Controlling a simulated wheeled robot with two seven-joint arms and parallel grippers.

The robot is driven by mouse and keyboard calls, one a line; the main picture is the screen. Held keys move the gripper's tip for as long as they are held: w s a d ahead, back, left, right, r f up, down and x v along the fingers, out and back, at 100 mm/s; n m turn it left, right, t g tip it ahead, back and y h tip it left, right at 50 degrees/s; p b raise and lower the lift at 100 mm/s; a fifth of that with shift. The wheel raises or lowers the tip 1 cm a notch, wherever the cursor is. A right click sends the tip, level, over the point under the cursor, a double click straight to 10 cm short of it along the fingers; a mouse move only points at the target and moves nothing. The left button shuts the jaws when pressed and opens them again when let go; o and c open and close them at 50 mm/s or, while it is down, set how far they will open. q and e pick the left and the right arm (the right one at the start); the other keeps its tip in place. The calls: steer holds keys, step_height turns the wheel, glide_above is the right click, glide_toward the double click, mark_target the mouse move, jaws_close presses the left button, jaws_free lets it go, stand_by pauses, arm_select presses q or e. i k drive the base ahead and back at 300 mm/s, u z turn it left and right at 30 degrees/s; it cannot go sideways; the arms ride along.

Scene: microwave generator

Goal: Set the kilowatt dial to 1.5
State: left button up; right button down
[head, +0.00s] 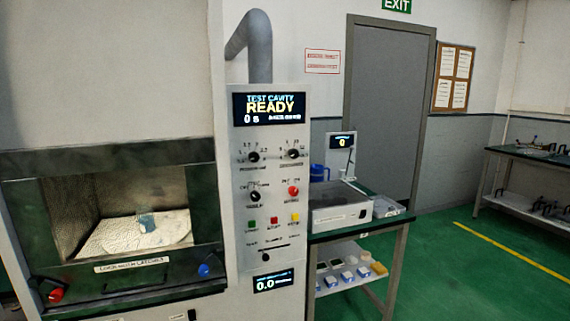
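The control panel (270,215) of the microwave generator stands upright in the middle of the head view. Its upper row has a black dial at left (254,157) and a black dial at right (293,154), each ringed by small numbers. Below them are a black knob (255,196) and a red knob (293,191). The labels are too small and blurred for me to tell surely which dial is the kilowatt one or its exact setting. The top display (268,108) reads TEST CAVITY READY, 0 s. Neither of my grippers shows.
Left of the panel is the lit cavity (75,215) with a small beaker (147,221) inside and red and blue latches below. Green, red and yellow buttons and a 0.0 display (273,281) sit low on the panel. A bench (375,222) with equipment stands at right.

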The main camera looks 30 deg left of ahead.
mark_target(254, 157)
steer(key=z, duration=0.3)
steer(key=k, duration=0.4)
steer(key=z, duration=0.75)
steer(key=i, duration=1.6)
steer(key=u, duration=0.45)
steer(key=i, duration=0.9)
steer(key=u, duration=1.45)
steer(key=i, duration=0.7)
steer(key=u, duration=0.65)
